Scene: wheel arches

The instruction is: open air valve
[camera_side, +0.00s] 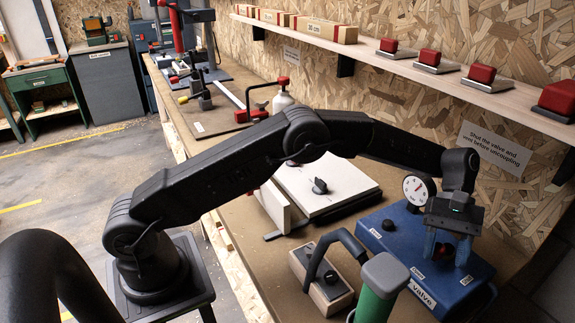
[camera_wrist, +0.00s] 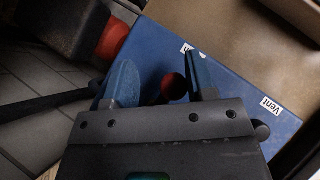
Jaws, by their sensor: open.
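A blue box (camera_side: 400,240) with a front label reading "valve" stands on the bench at the right. A round white gauge (camera_side: 418,188) rises at its back, and a small black knob (camera_side: 388,225) is on its left part. My gripper (camera_side: 447,252) points down over the right part of the box, its two blue fingers open. A dark red part shows between the fingers in the side view. The knob's lower part is hidden.
A wooden block with a black handle (camera_side: 320,272) and a green cylinder with a grey cap (camera_side: 378,295) stand left of the box. A white panel (camera_side: 325,190) lies behind. A shelf with red-topped parts (camera_side: 482,75) runs above. A wall sign (camera_side: 495,148) mentions shutting the valve.

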